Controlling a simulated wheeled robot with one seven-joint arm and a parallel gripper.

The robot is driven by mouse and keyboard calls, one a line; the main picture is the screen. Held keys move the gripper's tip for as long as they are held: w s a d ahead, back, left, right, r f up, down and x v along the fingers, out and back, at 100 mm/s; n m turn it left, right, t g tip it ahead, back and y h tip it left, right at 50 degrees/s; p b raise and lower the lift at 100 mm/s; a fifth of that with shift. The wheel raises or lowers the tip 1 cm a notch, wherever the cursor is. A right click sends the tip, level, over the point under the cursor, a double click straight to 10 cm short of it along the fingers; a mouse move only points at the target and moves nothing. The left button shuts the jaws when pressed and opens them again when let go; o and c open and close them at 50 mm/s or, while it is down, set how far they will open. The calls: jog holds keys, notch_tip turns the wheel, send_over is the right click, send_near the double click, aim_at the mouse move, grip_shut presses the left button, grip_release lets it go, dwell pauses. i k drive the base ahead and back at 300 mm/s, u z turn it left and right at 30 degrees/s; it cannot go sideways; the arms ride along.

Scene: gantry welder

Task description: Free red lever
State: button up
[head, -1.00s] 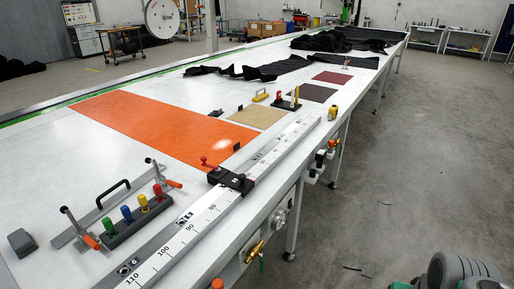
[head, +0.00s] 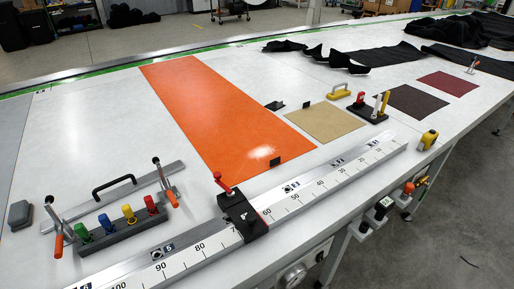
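A red lever (head: 223,183) with a ball end stands up from a black clamp block (head: 242,212). The block sits across the long white measuring rail (head: 205,248), near the 60 and 70 marks. The lever leans up and to the left, over the near end of the orange sheet. A second red handle (head: 360,97) stands on a small black base farther back on the table. I cannot tell from this view whether the clamp block is locked. My gripper is not in view.
A bar with clamps and a black handle (head: 114,187) lies left of the rail, beside a block of coloured knobs (head: 125,227). An orange sheet (head: 210,115) and tan sheet (head: 324,121) lie behind. Valves (head: 384,205) stick out from the table's near edge. Floor at right is clear.

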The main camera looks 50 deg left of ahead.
aim_at(217, 175)
jog(key=i, duration=0.5)
jog(key=u, duration=2.7)
